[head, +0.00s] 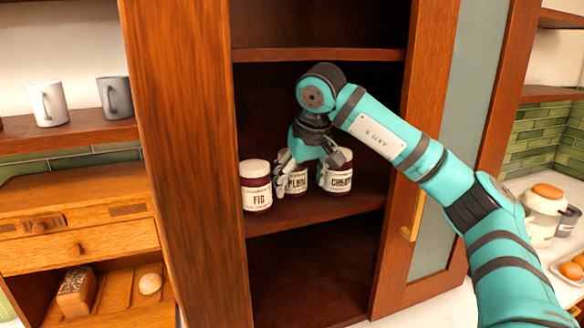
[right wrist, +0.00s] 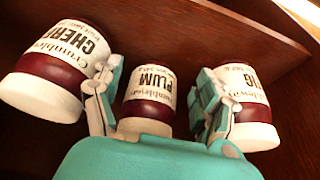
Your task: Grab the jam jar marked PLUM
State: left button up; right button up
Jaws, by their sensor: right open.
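The PLUM jar (head: 295,183) stands on the cabinet's middle shelf, between the FIG jar (head: 256,186) and a jar whose label starts with CHE (head: 341,180). All three have white lids and dark red contents. My right gripper (head: 314,162) is at the PLUM jar and partly covers it. In the right wrist view, the PLUM jar (right wrist: 147,92) sits between the open fingers of this gripper (right wrist: 156,98), with a gap on each side. The left finger is close to the CHE jar (right wrist: 55,75) and the right finger overlaps the FIG jar (right wrist: 250,105). My left gripper is out of view.
The cabinet's wooden side (head: 185,130) stands to the left. Its door (head: 445,150), with a brass handle (head: 413,218), is on the right. An upper shelf (head: 320,54) runs above the jars. Two mugs (head: 48,103) (head: 115,97) stand on a shelf to the left.

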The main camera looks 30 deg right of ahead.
aim_at(293, 175)
jog(key=w, duration=0.1)
jog(key=p, duration=0.1)
jog(key=w, duration=0.1)
jog(key=shift+w+d+r+p, duration=0.3)
jog(key=shift+w+d+p, duration=0.05)
jog(key=shift+w+d+f+p, duration=0.2)
jog(key=shift+w+f+p, duration=0.4)
jog(key=shift+w, duration=0.2)
jog(key=shift+w+f, duration=0.1)
jog(key=shift+f, duration=0.05)
jog(key=shift+c, duration=0.5)
jog(key=c, duration=1.3)
pick_arm(q)
notch_tip(293, 175, up, 3)
jog(key=shift+r, duration=0.2)
pick_arm(e)
jog(key=shift+c, duration=0.2)
